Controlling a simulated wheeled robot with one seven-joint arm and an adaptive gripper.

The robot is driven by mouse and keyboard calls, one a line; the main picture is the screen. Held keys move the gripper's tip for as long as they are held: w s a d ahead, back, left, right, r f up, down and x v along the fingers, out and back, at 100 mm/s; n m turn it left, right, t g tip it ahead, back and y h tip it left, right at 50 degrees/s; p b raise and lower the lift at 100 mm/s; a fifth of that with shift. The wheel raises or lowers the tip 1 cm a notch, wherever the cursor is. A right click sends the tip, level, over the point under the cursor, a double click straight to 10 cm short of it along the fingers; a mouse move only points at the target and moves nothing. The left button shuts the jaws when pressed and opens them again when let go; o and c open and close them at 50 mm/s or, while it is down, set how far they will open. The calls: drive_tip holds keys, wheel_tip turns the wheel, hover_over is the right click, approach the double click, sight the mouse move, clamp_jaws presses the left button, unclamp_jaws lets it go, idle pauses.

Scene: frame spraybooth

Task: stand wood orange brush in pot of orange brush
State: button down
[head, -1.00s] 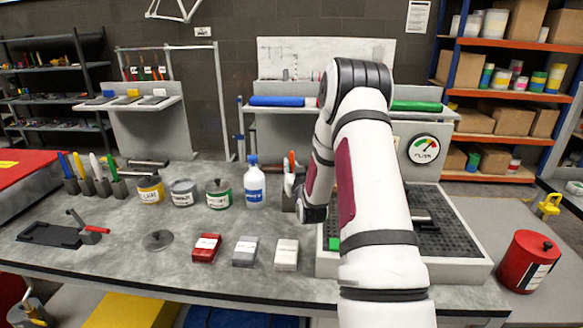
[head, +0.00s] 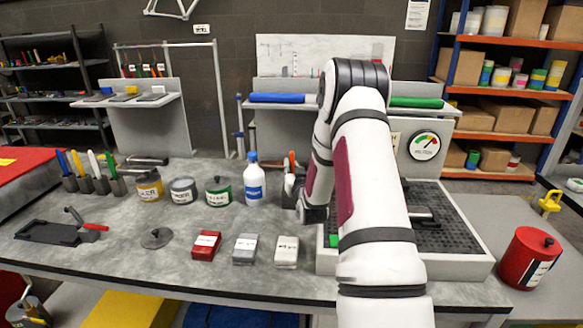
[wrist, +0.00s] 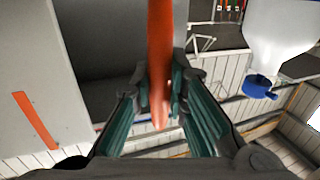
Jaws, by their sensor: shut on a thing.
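My gripper (wrist: 158,95) is shut on the orange brush (wrist: 160,45), whose handle runs between its fingers in the wrist view. In the head view the orange brush (head: 291,161) shows as a small upright orange piece just left of my arm. My gripper (head: 291,185) is mostly hidden there behind my wrist. A grey shape lies just under the orange piece; I cannot tell whether it is a pot or part of my gripper. No separate pot for the orange brush can be made out. The brush's lower end is hidden in the head view.
A white bottle with a blue cap (head: 254,185) stands close left of my gripper; it also shows in the wrist view (wrist: 285,35). Several tins stand left of it. Pots with blue, yellow, white and green brushes (head: 95,183) stand farther left. A grated tray (head: 460,268) is at right.

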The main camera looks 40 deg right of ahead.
drive_tip(key=shift+f, duration=0.35)
drive_tip(key=c, duration=1.5)
unclamp_jaws()
drive_tip(key=shift+s, duration=0.1)
drive_tip(key=v, duration=1.1)
drive_tip(key=shift+s+a, duration=0.25)
drive_tip(key=shift+s, duration=0.1)
